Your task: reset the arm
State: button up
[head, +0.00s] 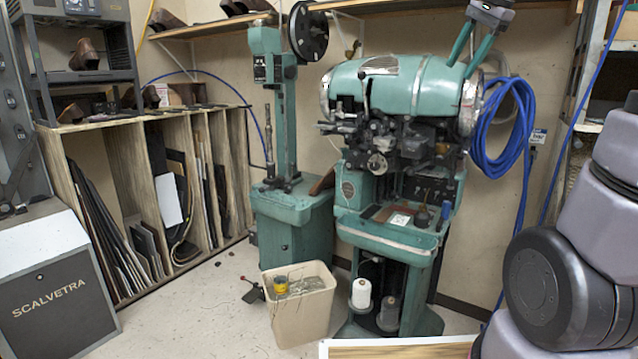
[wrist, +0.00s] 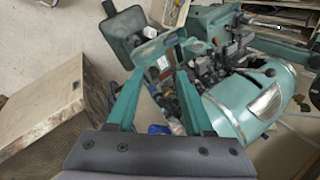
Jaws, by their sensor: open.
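My gripper (head: 461,70) is at the top of the head view, by the upper right of the sole stitcher (head: 425,85). Its two teal fingers slant down and left in front of or over the machine's rounded teal housing; I cannot tell how far they are from it. In the wrist view my gripper (wrist: 160,72) has its fingers apart, with nothing held between them. The stitcher (wrist: 240,105) lies beyond and to the right of the fingers there. Part of my arm shows at the right edge of the head view.
A blue hose coil (head: 500,130) hangs right of the stitcher. A second teal machine (head: 285,205) stands to its left. A beige bin (head: 298,312) and thread spools (head: 361,293) are low in front. A wooden rack (head: 140,190) and grey cabinet (head: 50,285) stand left. Some floor is clear.

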jog(key=s+a+f+n, duration=0.2)
jog(key=s+f, duration=0.1)
jog(key=s, duration=0.3)
jog(key=s+a+f+n+t, duration=0.1)
jog(key=s+a+f+n, duration=0.1)
jog(key=s, duration=0.4)
jog(key=s+a+f+n+t, duration=0.1)
jog(key=s+a+f+n, duration=0.1)
jog(key=s+f+n, duration=0.2)
jog(key=shift+s+a+f+h, duration=0.3)
jog(key=shift+s+f, duration=0.25)
jog(key=shift+s, duration=0.4)
jog(key=shift+c, duration=0.2)
